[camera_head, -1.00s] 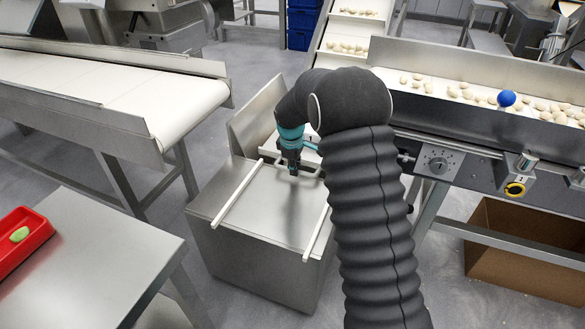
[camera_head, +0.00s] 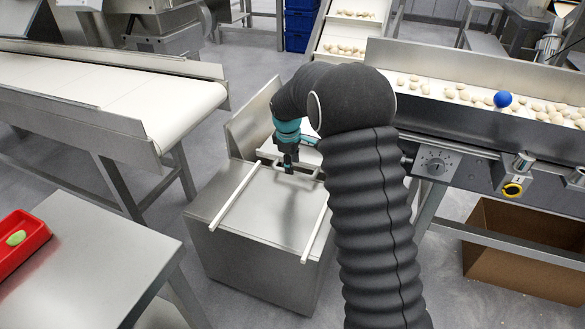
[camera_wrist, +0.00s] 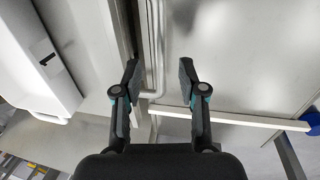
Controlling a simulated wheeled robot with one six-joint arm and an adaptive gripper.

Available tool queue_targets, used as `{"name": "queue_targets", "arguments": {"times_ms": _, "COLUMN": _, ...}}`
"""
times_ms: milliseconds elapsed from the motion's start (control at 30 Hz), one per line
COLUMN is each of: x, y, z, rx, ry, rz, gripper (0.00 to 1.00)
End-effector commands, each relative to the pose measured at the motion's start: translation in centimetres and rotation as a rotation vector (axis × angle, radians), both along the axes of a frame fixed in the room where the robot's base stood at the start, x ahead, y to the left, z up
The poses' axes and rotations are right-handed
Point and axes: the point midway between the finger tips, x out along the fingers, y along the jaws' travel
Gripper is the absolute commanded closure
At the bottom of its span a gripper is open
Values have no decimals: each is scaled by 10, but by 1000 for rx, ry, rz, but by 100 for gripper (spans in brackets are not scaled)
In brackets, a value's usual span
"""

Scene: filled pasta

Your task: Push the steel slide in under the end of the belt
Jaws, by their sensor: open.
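The steel slide (camera_head: 246,126) stands at the far end of a steel stand (camera_head: 250,225), between the two conveyors. A thin bar handle (camera_head: 311,174) runs along its near side. My gripper (camera_head: 288,166) is low over this handle. In the wrist view the handle bar (camera_wrist: 151,35) passes between the spread fingers of my gripper (camera_wrist: 159,72), nearer the left finger. Whether a finger touches it I cannot tell. The left conveyor's empty belt (camera_head: 190,105) ends beside the slide. Part of the slide is hidden behind my arm.
Two pale rails (camera_head: 236,196) lie along the stand top; one rail (camera_wrist: 230,118) crosses the wrist view. A white tray (camera_wrist: 35,60) with a black mark is at its left. The right belt carries pasta and a blue ball (camera_head: 502,99). A red tray (camera_head: 18,240) sits on a table.

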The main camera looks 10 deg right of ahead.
Motion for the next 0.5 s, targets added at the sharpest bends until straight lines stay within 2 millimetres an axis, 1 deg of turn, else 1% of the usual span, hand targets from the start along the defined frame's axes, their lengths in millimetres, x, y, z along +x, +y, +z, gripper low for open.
{"name": "queue_targets", "arguments": {"times_ms": 33, "x": -1, "y": 1, "z": 12, "rx": 1, "ry": -5, "rz": 1, "gripper": 59}}
{"name": "queue_targets", "arguments": {"times_ms": 200, "x": -6, "y": 4, "z": 45, "rx": 1, "ry": -5, "rz": 1, "gripper": 59}}
{"name": "queue_targets", "arguments": {"times_ms": 300, "x": -9, "y": 6, "z": 62, "rx": 1, "ry": -4, "rz": 1, "gripper": 59}}
{"name": "queue_targets", "arguments": {"times_ms": 500, "x": -13, "y": 7, "z": 82, "rx": 0, "ry": -2, "rz": 0, "gripper": 59}}
